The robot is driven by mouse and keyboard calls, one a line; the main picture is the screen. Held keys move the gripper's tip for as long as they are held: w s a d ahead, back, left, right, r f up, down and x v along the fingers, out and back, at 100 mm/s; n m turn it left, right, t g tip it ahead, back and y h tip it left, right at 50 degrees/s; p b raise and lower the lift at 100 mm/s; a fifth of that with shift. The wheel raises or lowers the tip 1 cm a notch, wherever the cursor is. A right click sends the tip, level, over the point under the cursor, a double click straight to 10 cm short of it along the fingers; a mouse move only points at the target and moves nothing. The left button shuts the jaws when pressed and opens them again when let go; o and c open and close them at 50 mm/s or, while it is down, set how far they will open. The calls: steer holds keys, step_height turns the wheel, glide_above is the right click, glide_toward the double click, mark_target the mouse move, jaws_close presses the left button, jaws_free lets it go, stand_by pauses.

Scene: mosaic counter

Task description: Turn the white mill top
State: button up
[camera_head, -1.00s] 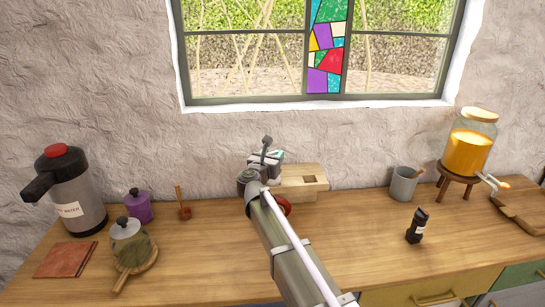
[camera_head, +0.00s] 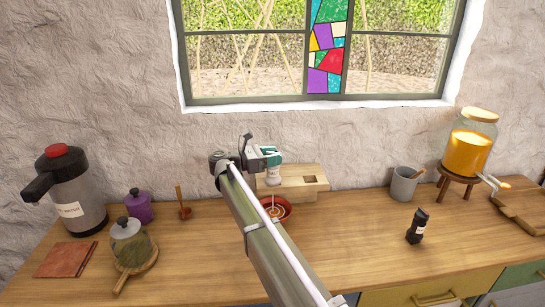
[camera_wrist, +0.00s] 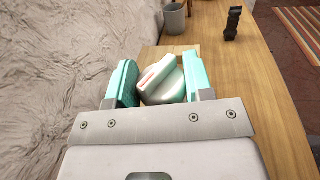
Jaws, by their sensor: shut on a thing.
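The white mill (camera_head: 273,177) shows below my gripper in the head view, in front of the wooden block and above a red bowl. In the wrist view its rounded white top (camera_wrist: 163,82), with a raised bar and a red stripe, lies between the two teal fingers. My gripper (camera_head: 268,157) is shut on this top; it also shows in the wrist view (camera_wrist: 161,82). The mill's lower body is hidden in the wrist view. The red bowl (camera_head: 288,212) has pale marks inside, and a thin pale streak shows between it and the mill.
A wooden block (camera_head: 310,191) with a square hole stands behind the bowl. A grey cup (camera_head: 403,185), a juice jar (camera_head: 468,150) and a small black bottle (camera_head: 417,227) stand right. A flask (camera_head: 75,195), a purple pot (camera_head: 138,207) and a glass jar (camera_head: 130,245) stand left.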

steer(key=shift+m+g+h, duration=0.3)
steer(key=shift+m+g, duration=0.3)
steer(key=shift+g, duration=0.3)
steer(key=o, duration=0.9)
steer(key=v, duration=1)
steer(key=shift+a, duration=0.35)
